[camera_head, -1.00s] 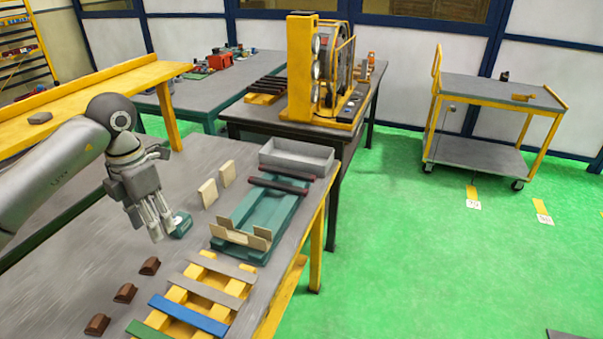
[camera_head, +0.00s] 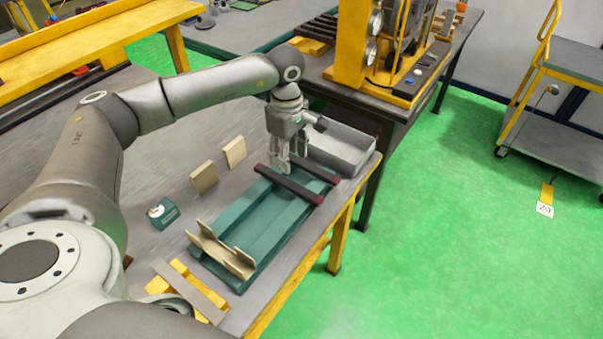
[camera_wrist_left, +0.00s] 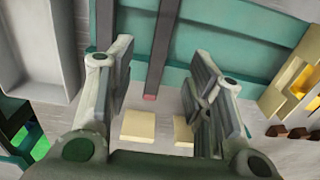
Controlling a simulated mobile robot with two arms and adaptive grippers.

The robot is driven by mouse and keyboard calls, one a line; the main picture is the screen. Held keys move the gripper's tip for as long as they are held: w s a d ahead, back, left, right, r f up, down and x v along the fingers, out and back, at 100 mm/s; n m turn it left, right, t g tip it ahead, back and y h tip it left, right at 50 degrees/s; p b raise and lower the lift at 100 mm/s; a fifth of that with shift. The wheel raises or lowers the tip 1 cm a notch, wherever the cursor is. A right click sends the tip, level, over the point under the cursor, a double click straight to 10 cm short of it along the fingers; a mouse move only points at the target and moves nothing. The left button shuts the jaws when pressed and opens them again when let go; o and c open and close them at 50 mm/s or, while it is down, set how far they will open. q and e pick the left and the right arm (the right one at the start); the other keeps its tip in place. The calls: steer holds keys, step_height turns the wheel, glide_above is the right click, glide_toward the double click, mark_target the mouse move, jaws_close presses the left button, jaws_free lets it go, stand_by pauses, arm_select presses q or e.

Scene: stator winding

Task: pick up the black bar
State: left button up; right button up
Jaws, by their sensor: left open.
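Two black bars with reddish ends lie across a green tray-like fixture (camera_head: 232,216) on the grey table. The nearer bar (camera_head: 296,188) spans the fixture in the head view; the farther bar (camera_head: 318,172) is beside it, partly hidden by my gripper. My left gripper (camera_head: 291,164) is open and empty, pointing down above the bars. In the left wrist view, one black bar (camera_wrist_left: 160,45) runs between the two spread fingers (camera_wrist_left: 163,85), and the other bar (camera_wrist_left: 105,22) passes behind the left finger. Whether the fingers touch a bar cannot be told. My right gripper is not in view.
Two cream blocks (camera_head: 204,178) stand left of the fixture, near a teal device (camera_head: 163,213). A cream cradle (camera_head: 222,252) sits at the fixture's near end. A yellow machine (camera_head: 352,45) stands beyond.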

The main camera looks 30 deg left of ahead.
mark_target(288, 182)
arm_select(q)
steer(key=f, duration=0.1)
steer(key=s+f, duration=0.1)
steer(key=f, duration=0.1)
steer(key=shift+a+f+p, duration=0.1)
steer(key=shift+f+p, duration=0.1)
steer(key=shift+p, duration=0.2)
steer(key=shift+w+f, duration=0.1)
steer(key=shift+f, duration=0.2)
steer(key=shift+w+f+p, duration=0.1)
steer(key=shift+f+p, duration=0.2)
step_height(288, 182, down, 4)
steer(key=shift+w+a+f+p, duration=0.1)
steer(key=shift+f+p, duration=0.05)
steer(key=shift+p, duration=0.9)
steer(key=shift+f, duration=0.2)
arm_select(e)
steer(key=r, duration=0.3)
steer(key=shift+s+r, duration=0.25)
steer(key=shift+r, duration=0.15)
arm_select(q)
steer(key=shift+c, duration=0.8)
jaws_close()
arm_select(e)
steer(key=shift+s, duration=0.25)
